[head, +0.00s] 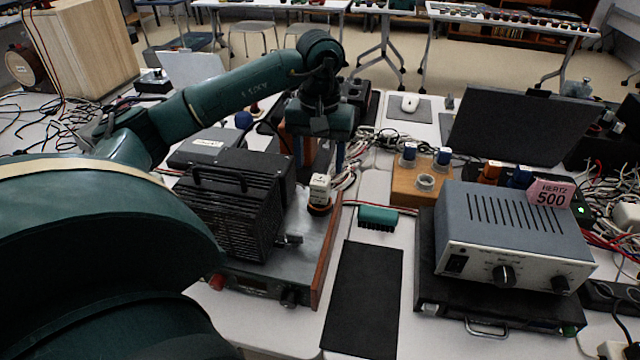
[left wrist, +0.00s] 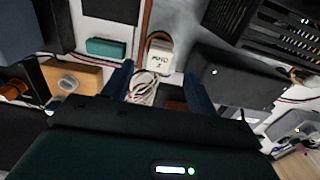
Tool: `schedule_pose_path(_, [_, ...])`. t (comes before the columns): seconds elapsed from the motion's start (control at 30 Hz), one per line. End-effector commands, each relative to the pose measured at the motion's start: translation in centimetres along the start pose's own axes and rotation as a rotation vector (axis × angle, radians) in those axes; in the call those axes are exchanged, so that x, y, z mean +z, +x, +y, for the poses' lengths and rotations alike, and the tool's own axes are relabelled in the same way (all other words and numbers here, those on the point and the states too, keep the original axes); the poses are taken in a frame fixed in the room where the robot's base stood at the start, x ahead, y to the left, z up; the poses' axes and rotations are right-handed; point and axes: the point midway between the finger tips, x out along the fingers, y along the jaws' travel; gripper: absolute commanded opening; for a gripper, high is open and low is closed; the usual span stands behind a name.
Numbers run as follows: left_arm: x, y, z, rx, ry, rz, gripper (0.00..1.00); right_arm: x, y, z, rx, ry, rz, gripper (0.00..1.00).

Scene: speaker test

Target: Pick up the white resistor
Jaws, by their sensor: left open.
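The white resistor (head: 320,188), a small white block with dark lettering, stands upright on a dark round base on top of the grey metal unit (head: 305,240), near its right edge. It also shows in the left wrist view (left wrist: 159,57), just beyond and between the two blue fingers. My left gripper (head: 320,155) is open and empty, fingers pointing down, above and slightly behind the resistor in the head view. The fingers also show in the left wrist view (left wrist: 158,85), apart from each other. My right gripper is in neither view.
A black finned box (head: 240,205) stands left of the resistor. A green block (head: 377,217) and a wooden block (head: 425,185) lie to the right. Loose white cables (head: 360,150) lie behind. A grey Hertz 500 device (head: 510,235) stands at right. A black mat (head: 363,300) is clear.

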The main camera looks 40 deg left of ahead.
Motion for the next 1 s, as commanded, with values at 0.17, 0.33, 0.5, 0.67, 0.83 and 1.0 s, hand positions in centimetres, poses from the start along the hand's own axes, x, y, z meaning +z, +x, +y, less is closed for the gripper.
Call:
schedule_pose_path(0.17, [0.0,1.5,0.0,0.001,-0.001,0.0,0.58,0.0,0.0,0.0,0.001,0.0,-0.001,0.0])
schedule_pose_path(0.33, [0.0,3.4,0.0,0.0,0.0,-0.004,0.58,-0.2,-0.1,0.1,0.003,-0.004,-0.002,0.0])
schedule_pose_path(0.5, [-0.1,5.9,0.1,0.002,0.0,-0.002,0.58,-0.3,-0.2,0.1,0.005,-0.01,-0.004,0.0])
schedule_pose_path(0.67, [-0.1,6.7,0.1,0.003,-0.001,0.0,0.58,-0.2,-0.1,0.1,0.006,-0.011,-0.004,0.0])
schedule_pose_path(0.83, [-0.1,6.7,0.1,0.003,0.0,0.001,0.58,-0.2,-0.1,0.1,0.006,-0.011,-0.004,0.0])
schedule_pose_path(1.0, [-0.1,6.6,0.1,0.003,-0.001,0.001,0.44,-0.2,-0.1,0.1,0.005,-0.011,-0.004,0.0])
